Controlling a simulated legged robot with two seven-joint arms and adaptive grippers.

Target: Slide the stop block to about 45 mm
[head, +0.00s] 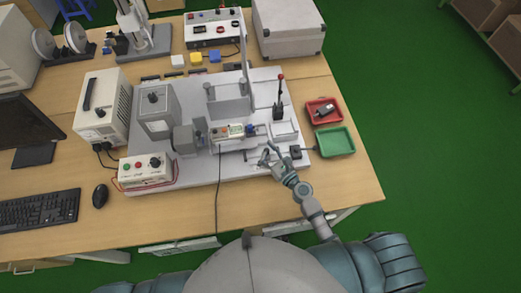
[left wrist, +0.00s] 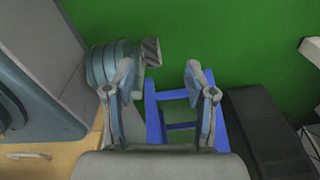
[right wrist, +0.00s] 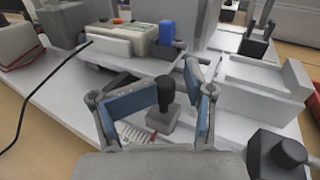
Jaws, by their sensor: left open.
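In the right wrist view a black knob on a small grey block (right wrist: 163,120), which looks like the stop block, stands beside a printed scale (right wrist: 130,133). My right gripper (right wrist: 178,88) is open, with its blue-padded fingers on either side of the knob; I cannot tell whether either touches it. In the head view my right gripper (head: 268,156) is at the front right of the grey fixture plate (head: 205,170), and the stop block cannot be made out there. My left gripper (left wrist: 158,85) is open and empty, away from the fixture; the head view does not show it.
A beige device (head: 228,131) with a blue end sits in the fixture behind my right gripper. A second black knob (right wrist: 288,153) stands close on the right. A green tray (head: 335,142) and a red tray (head: 323,111) lie right of the plate. A cable crosses the plate's front.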

